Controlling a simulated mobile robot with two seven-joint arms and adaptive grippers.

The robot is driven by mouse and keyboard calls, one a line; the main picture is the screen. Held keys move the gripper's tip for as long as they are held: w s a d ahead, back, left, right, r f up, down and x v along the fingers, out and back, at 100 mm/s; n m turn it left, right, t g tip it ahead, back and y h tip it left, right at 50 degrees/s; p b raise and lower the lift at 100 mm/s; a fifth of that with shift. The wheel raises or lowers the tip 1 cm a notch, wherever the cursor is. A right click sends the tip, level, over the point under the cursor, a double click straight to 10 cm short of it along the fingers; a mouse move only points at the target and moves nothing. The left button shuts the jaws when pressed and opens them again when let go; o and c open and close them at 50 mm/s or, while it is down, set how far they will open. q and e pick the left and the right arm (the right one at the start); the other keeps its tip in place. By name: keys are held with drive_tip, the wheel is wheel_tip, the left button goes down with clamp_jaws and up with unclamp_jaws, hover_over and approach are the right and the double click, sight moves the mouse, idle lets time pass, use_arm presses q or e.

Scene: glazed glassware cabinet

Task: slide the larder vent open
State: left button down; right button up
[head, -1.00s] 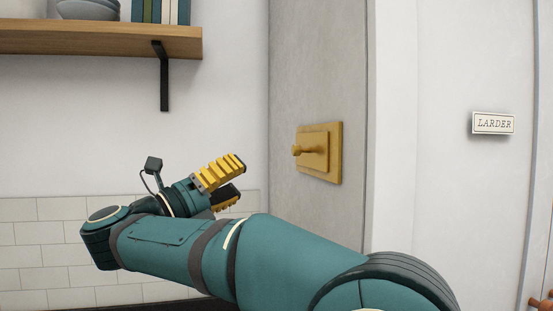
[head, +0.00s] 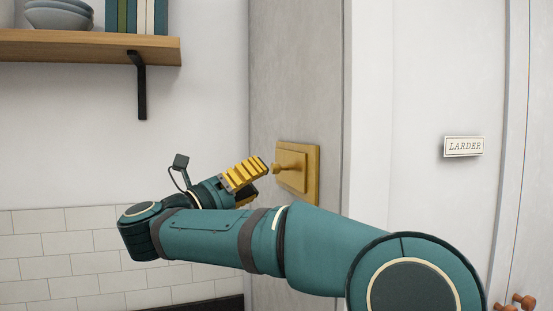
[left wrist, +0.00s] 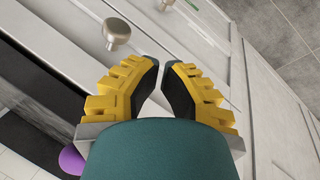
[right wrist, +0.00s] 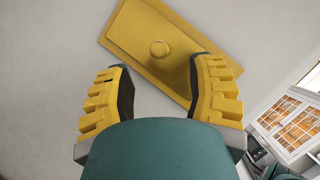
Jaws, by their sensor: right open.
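The larder vent is a yellow rectangular plate (head: 307,172) with a round knob (head: 279,168), on the grey side wall left of the larder door. My right gripper (head: 259,181) is open, its fingertips close to the knob in the head view. In the right wrist view the plate (right wrist: 135,30) lies tilted beyond the fingers. The knob (right wrist: 160,48) shows beyond and between the open fingertips, with nothing gripped. Contact cannot be told. My left gripper (left wrist: 162,64) shows only in the left wrist view, with a narrow empty gap between its fingertips.
A sign reading LARDER (head: 464,147) is on the white door at right, with brown knobs (head: 522,301) lower down. A wooden shelf (head: 90,47) with bowls and books hangs at upper left. A round metal knob (left wrist: 116,32) is near my left gripper.

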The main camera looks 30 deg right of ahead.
sight(273, 171)
drive_tip(key=shift+d+r+p, duration=0.25)
drive_tip(key=shift+d+p, duration=0.05)
drive_tip(key=shift+d, duration=0.2)
drive_tip(key=shift+p+x, duration=0.55)
drive_tip(key=shift+x, duration=2)
drive_tip(key=shift+w+f, duration=0.1)
clamp_jaws()
